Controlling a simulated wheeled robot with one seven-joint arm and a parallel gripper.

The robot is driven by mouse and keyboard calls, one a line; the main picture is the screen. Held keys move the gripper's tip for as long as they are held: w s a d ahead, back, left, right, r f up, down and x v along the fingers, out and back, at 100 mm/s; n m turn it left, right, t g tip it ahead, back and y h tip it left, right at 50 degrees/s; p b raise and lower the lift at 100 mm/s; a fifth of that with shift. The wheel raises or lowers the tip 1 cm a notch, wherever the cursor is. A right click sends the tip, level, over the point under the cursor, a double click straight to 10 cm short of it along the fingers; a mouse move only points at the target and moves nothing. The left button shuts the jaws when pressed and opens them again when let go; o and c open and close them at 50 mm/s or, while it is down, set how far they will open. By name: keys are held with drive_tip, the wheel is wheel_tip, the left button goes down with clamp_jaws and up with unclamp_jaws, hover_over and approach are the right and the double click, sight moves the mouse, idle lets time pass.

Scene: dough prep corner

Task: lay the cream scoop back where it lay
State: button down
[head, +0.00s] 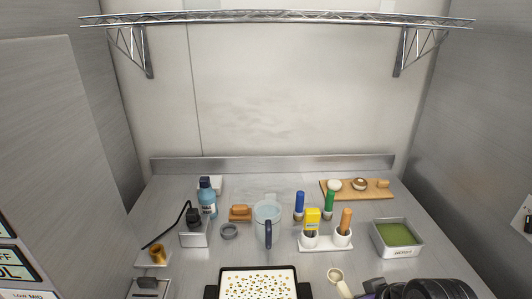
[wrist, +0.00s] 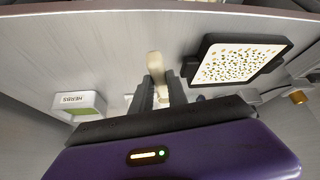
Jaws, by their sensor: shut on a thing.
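The cream scoop (head: 335,275) shows at the bottom of the head view, to the right of the speckled tray, its round end pointing away from me. In the wrist view the scoop's pale handle (wrist: 155,62) is between the two dark fingers of my gripper (wrist: 161,82), which is shut on it. My purple and black gripper body enters the head view at the bottom right; its fingers are hard to make out there. I cannot tell how high the scoop is above the steel counter. Its lower part is hidden by the fingers.
The black-rimmed speckled tray (head: 257,283) is left of the scoop. A white holder (head: 320,245) with cups stands behind it. The herbs bin (head: 398,240) is at right. A measuring jug (head: 267,222) stands mid-counter. Bare counter lies between holder and herbs bin.

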idle(0.5)
drive_tip(key=shift+w+d, duration=0.1)
drive_tip(key=shift+d, duration=0.15)
drive_tip(key=w+d+r+b, duration=0.3)
drive_tip(key=w+d+r, duration=0.25)
drive_tip(key=d, duration=0.35)
drive_tip(key=w+d+r+b, duration=0.2)
drive_tip(key=w+d+r, duration=0.3)
drive_tip(key=d+r, duration=0.3)
drive_tip(key=shift+n+y, duration=0.5)
drive_tip(key=shift+n, duration=0.2)
drive_tip(key=f, duration=1.6)
drive_tip(key=shift+s+d+f+b, duration=0.15)
drive_tip(key=shift+s+f+b, duration=0.15)
drive_tip(key=shift+f, duration=2.65)
